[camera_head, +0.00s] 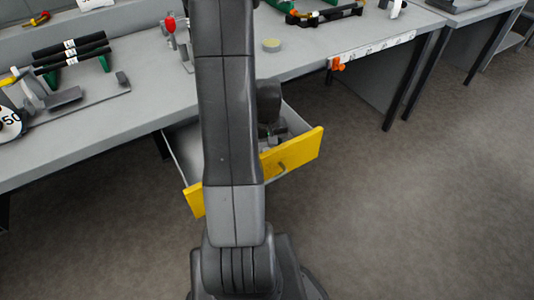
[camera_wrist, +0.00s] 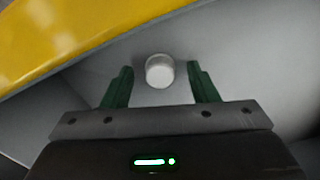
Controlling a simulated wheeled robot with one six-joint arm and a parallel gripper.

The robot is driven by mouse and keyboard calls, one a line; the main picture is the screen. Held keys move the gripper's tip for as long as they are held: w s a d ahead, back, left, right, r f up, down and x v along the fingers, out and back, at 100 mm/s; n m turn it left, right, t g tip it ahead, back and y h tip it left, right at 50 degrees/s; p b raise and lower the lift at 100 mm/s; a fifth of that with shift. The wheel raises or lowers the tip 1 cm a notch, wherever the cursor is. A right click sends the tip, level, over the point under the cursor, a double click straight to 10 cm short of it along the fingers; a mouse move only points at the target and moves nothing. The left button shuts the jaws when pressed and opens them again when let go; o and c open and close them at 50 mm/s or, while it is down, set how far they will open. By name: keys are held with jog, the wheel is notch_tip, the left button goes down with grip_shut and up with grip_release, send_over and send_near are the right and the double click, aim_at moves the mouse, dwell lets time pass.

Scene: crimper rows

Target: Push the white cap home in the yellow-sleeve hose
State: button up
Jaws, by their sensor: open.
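The white cap (camera_wrist: 160,71) shows in the wrist view as a small round white piece on the grey floor of the open drawer. My gripper (camera_wrist: 160,68) has its two green fingers apart, one on each side of the cap, with a gap on both sides. In the head view my arm hides most of the drawer inside, and I cannot make out the cap there. A yellow piece (camera_head: 9,79) shows at the left edge of the bench, by black hoses; I cannot tell whether it is the yellow sleeve.
The drawer's yellow front (camera_head: 292,152) stands out from under the grey bench (camera_head: 120,125); its inner face (camera_wrist: 60,35) is close to my gripper. Black hoses (camera_head: 70,45) lie in green holders. The floor at right is clear.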

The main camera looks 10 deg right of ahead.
jog(key=c, duration=1)
jog(key=shift+c, duration=0.2)
